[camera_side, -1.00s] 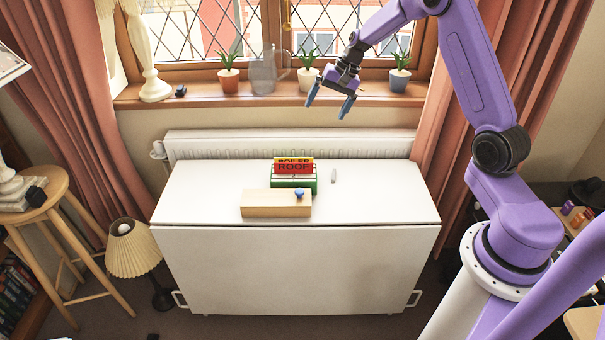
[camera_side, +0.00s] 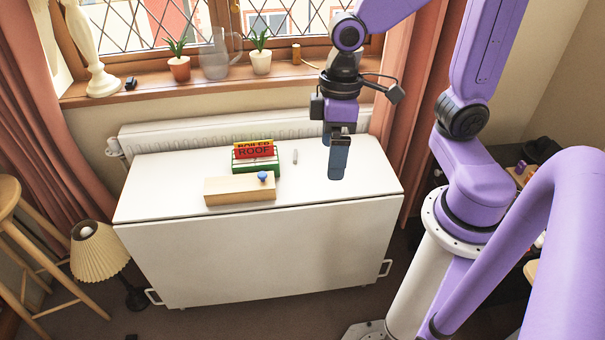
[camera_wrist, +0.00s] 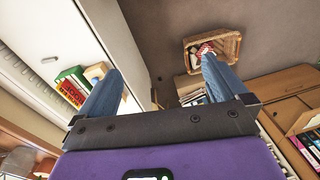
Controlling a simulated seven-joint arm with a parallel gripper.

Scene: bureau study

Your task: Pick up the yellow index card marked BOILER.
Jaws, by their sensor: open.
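The yellow index card marked BOILER (camera_side: 253,142) stands upright behind a red card marked ROOF (camera_side: 254,151), which covers most of it; only its top strip shows. Both are at the green card box (camera_side: 243,168) on the white table. The box shows at the left of the wrist view (camera_wrist: 78,75), with the red card (camera_wrist: 74,89) and yellow card (camera_wrist: 68,95) at its side. My gripper (camera_side: 337,165) is open and empty, to the right of the box, apart from the cards. Its fingers also show in the wrist view (camera_wrist: 160,76).
A wooden box (camera_side: 238,190) with a blue knob (camera_side: 263,177) sits in front of the card box. The white table (camera_side: 310,190) is otherwise clear. Radiator and windowsill plants stand behind.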

